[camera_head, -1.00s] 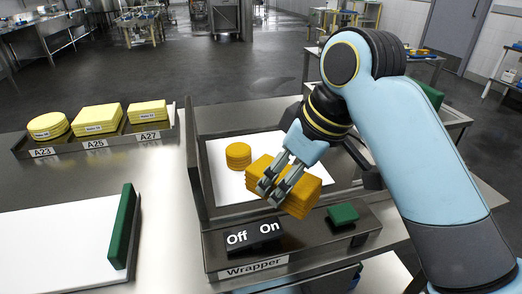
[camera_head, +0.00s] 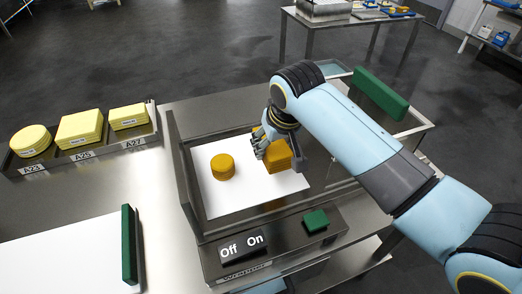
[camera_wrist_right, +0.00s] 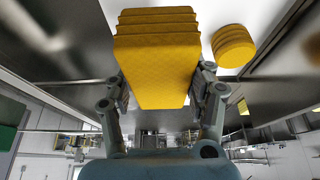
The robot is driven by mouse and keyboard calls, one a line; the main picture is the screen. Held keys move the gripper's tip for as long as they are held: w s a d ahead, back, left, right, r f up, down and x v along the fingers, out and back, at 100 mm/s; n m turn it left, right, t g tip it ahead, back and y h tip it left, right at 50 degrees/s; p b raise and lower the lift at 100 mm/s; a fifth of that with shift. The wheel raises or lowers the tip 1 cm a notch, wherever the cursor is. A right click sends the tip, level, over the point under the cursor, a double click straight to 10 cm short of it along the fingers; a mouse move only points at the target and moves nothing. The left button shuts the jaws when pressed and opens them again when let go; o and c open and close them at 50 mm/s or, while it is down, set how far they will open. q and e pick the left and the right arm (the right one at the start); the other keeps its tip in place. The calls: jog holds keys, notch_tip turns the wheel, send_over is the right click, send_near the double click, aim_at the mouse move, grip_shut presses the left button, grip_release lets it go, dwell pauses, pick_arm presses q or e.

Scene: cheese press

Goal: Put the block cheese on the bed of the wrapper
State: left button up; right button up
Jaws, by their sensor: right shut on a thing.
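The orange block cheese (camera_head: 278,156) is at the right part of the wrapper's white bed (camera_head: 235,201). My right gripper (camera_head: 261,147) is shut on it; in the right wrist view the block (camera_wrist_right: 157,60) sits between the two fingers (camera_wrist_right: 160,100). I cannot tell whether its underside touches the bed. A round orange cheese (camera_head: 222,167) stands on the bed to the left of the block, apart from it. It also shows in the right wrist view (camera_wrist_right: 233,46). The wrapper (camera_head: 275,254) has an Off/On switch (camera_head: 242,247) at its front. My left gripper is not in view.
A tray (camera_head: 85,152) with several pale yellow cheeses stands at the left. A white board (camera_head: 60,250) with a green upright edge (camera_head: 129,245) lies front left. A green block (camera_head: 316,221) sits on the wrapper's front panel. A green panel (camera_head: 379,94) stands behind my right arm.

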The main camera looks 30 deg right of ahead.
jog(key=w, duration=0.1)
jog(key=w+f, duration=0.2)
jog(key=w, duration=0.1)
jog(key=shift+w+d+f, duration=0.1)
jog(key=shift+d+f, duration=0.1)
jog(key=shift+d, duration=0.05)
jog(key=shift+w+f, duration=0.1)
jog(key=shift+f, duration=0.1)
notch_tip(320, 180, down, 3)
jog(key=shift+f, duration=0.15)
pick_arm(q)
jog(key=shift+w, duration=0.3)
pick_arm(e)
jog(key=shift+f, duration=0.25)
jog(key=shift+f, duration=0.15)
jog(key=o, duration=1.5)
jog(key=shift+c, duration=0.2)
